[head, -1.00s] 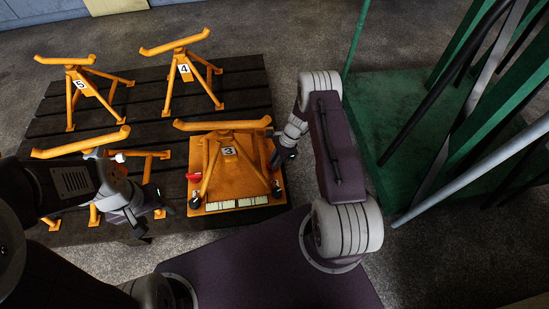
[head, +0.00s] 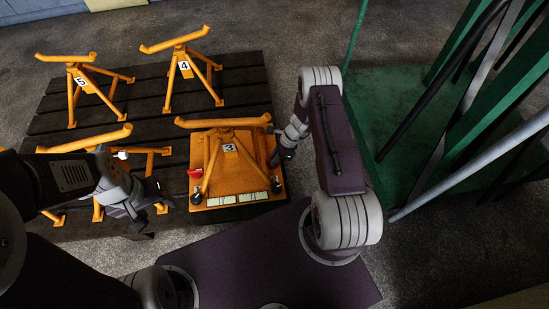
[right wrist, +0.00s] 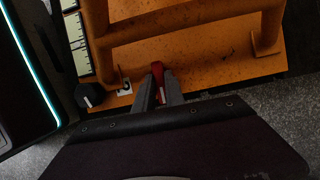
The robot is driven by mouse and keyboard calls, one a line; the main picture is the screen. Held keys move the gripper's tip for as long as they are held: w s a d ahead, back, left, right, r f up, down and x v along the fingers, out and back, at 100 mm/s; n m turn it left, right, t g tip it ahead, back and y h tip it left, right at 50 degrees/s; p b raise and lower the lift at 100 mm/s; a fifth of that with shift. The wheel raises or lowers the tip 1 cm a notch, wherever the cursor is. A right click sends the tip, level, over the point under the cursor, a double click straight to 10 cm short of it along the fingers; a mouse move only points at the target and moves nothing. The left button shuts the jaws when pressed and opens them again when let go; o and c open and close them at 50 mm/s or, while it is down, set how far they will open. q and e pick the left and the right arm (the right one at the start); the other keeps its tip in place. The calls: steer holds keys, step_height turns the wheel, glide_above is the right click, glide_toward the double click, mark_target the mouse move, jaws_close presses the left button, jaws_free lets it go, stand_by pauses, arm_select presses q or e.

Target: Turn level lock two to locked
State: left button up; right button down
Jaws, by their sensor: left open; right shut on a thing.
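The orange jack unit marked 3 (head: 240,193) sits on the dark slatted platform, with pale strips along its front edge. A red lever (head: 196,172) shows at its left side. My right gripper (head: 277,160) is at the unit's right side. In the right wrist view, my right gripper (right wrist: 158,90) is shut on a red lever (right wrist: 157,69) at the orange plate's edge; the fingers hide its lower part. Which lever is lock two cannot be read. My left gripper (head: 148,203) is open and empty, left of the unit.
A black knob (right wrist: 90,95) and a small metal toggle (right wrist: 124,88) are beside the held lever. Orange stands marked 5 (head: 80,83) and 4 (head: 184,68) stand behind on the slatted platform (head: 240,90). A green rack (head: 390,110) with long bars is at right.

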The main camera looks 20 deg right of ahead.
steer(key=c, duration=1.4)
jaws_free()
steer(key=p+v, duration=0.5)
steer(key=v, duration=0.4)
steer(key=shift+p, duration=0.35)
steer(key=shift+d, duration=0.1)
